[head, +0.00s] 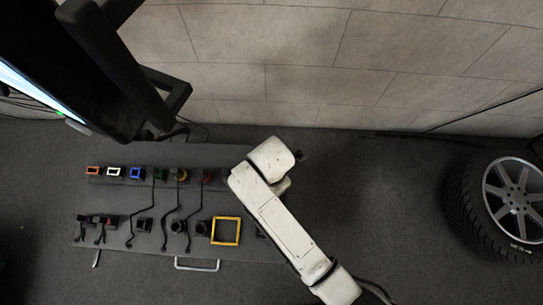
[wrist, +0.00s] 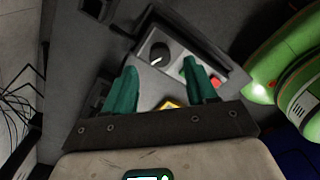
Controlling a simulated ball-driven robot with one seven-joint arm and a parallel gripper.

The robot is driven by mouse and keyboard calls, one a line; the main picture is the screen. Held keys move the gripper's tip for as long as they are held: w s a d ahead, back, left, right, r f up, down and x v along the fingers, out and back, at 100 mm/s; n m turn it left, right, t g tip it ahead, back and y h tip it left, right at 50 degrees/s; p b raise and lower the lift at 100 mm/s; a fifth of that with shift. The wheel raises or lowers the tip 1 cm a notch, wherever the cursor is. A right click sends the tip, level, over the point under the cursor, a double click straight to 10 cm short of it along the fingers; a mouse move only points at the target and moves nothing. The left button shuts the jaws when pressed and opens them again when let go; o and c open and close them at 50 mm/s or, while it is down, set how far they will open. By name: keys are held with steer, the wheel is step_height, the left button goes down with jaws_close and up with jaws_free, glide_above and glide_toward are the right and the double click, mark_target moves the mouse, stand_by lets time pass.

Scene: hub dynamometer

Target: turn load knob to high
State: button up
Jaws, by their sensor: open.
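A round black knob (wrist: 157,57) with a white pointer mark sits on a grey control box (wrist: 180,62) in the wrist view. It is the likely load knob, but no label on it can be read. The pointer slants toward the upper right. The knob lies just beyond the fingertips, in line with the gap, and looks untouched. In the head view my white arm reaches over the right end of the grey bench panel (head: 130,254) and hides the gripper and knob.
A red button (wrist: 215,82) sits beside the right finger. A yellow-edged piece (wrist: 170,104) shows between the fingers. A green rounded object (wrist: 285,60) stands at right. The head view shows a yellow square frame (head: 225,231), a monitor (head: 100,70) and a wheel (head: 500,205).

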steer(key=shift+f+b, duration=0.3)
steer(key=shift+f, duration=1.7)
jaws_close()
